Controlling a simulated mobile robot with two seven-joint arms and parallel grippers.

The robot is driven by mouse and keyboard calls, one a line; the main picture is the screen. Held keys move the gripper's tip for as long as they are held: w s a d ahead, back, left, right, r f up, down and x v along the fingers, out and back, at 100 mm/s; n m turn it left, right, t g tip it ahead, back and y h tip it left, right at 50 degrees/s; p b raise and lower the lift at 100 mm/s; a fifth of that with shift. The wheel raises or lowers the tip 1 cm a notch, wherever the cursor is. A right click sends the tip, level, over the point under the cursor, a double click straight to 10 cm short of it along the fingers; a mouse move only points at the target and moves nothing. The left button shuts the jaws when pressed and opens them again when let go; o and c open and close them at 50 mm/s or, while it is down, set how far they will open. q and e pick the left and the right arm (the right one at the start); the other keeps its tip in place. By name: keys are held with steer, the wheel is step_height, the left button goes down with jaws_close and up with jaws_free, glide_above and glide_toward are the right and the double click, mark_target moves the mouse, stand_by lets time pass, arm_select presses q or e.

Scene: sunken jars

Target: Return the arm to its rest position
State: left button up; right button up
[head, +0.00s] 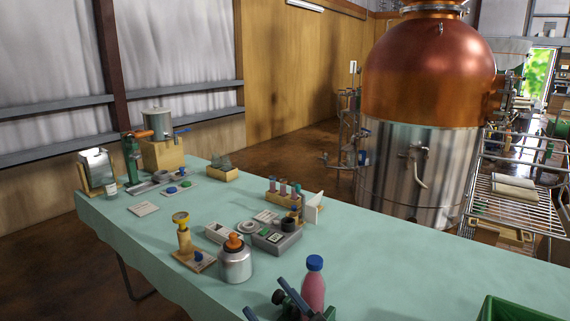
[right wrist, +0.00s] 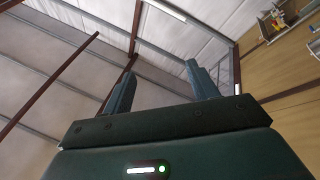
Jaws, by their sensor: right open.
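My right gripper (head: 265,298) is at the bottom edge of the head view, its two blue fingers spread apart with nothing between them. It is near the front of the table, just left of a pink bottle with a blue cap (head: 313,290). In the right wrist view the gripper (right wrist: 161,62) is also open and empty, with its fingers against the wall and roof beams. My left gripper is not in view.
The long green-topped table (head: 400,265) is bare right of the bottle. A silver jar with an orange knob (head: 236,265) stands beyond the gripper. A green crate (head: 510,310) is at the bottom right. A large copper-topped tank (head: 425,120) stands behind the table.

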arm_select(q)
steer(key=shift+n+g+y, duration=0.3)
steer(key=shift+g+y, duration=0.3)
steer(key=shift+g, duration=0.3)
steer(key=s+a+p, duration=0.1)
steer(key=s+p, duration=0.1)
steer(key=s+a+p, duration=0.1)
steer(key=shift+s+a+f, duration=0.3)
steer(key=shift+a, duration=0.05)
arm_select(e)
steer(key=s+d+f+m+g+h, duration=0.3)
steer(key=s+d+f+m+h, duration=0.3)
steer(key=s+d+f, duration=0.2)
steer(key=s+d+f+m+g+h, duration=0.2)
steer(key=s+d+f+m+h, duration=0.4)
steer(key=f, duration=0.7)
steer(key=shift+s+d+g, duration=0.4)
steer(key=shift+s+d, duration=0.8)
steer(key=shift+d, duration=0.05)
